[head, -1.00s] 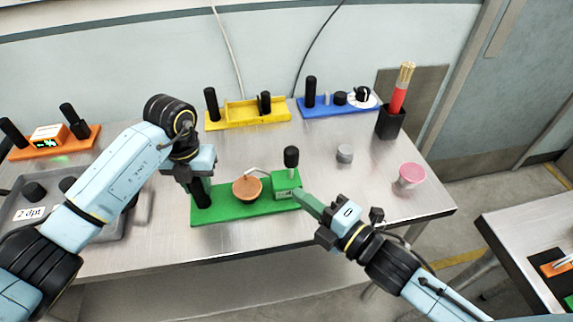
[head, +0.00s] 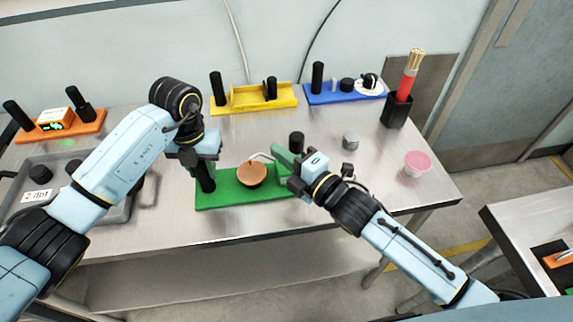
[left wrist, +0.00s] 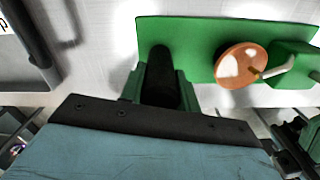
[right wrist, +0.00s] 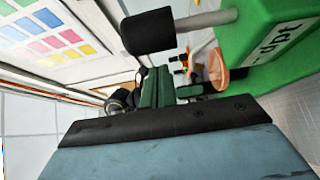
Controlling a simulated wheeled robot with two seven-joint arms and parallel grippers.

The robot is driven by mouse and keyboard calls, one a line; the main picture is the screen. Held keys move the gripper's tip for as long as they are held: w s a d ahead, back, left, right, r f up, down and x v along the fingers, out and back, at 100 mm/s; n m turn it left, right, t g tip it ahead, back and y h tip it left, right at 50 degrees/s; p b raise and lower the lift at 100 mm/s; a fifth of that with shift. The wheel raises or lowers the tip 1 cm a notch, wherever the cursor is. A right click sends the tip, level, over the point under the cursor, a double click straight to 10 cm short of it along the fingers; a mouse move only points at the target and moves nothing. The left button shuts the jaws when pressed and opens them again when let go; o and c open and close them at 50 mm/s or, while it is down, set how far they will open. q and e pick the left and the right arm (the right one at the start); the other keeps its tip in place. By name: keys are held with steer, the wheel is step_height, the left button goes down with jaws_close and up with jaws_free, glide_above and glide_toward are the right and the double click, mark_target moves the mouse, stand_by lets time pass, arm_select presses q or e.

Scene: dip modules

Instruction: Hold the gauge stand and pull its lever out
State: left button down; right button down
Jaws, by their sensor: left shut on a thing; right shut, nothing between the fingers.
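The gauge stand is a green base (head: 222,196) with a copper-coloured disc (head: 251,176), a thin pale bent rod and a green block (right wrist: 262,30) with dark lettering. Its lever has a black knob (head: 296,141) and, in the right wrist view, a grey rod (right wrist: 205,18) running into the block. My left gripper (left wrist: 160,92) is shut on the black post (left wrist: 160,66) at the base's left end. My right gripper (head: 280,154) is shut and empty, close beside the lever and above the block. It hides most of the block in the head view.
Yellow (head: 230,103) and blue (head: 330,98) stands lie at the back. An orange stand (head: 55,132) and a grey tray (head: 113,213) are left. A grey knob (head: 351,141), pink-topped cup (head: 417,164) and black brush holder (head: 396,110) are right. Tabletop between is clear.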

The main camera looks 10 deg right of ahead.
mark_target(302, 145)
steer(key=shift+w+d, duration=0.2)
steer(key=shift+d, duration=0.95)
steer(key=shift+d+m+t+y, duration=0.3)
steer(key=shift+d+m, duration=0.15)
steer(key=shift+m, duration=0.05)
steer(key=d+m+t, duration=0.2)
steer(key=m, duration=0.1)
steer(key=shift+d+m, duration=0.2)
steer(key=shift+m, duration=0.2)
steer(key=shift+d+f+m+t, duration=0.25)
steer(key=shift+d+m+t, duration=0.35)
steer(key=shift+m, duration=0.45)
steer(key=shift+d+f+m+t, duration=0.2)
steer(key=shift+d+m+t, duration=0.35)
steer(key=shift+m, duration=0.5)
steer(key=shift+h, duration=0.4)
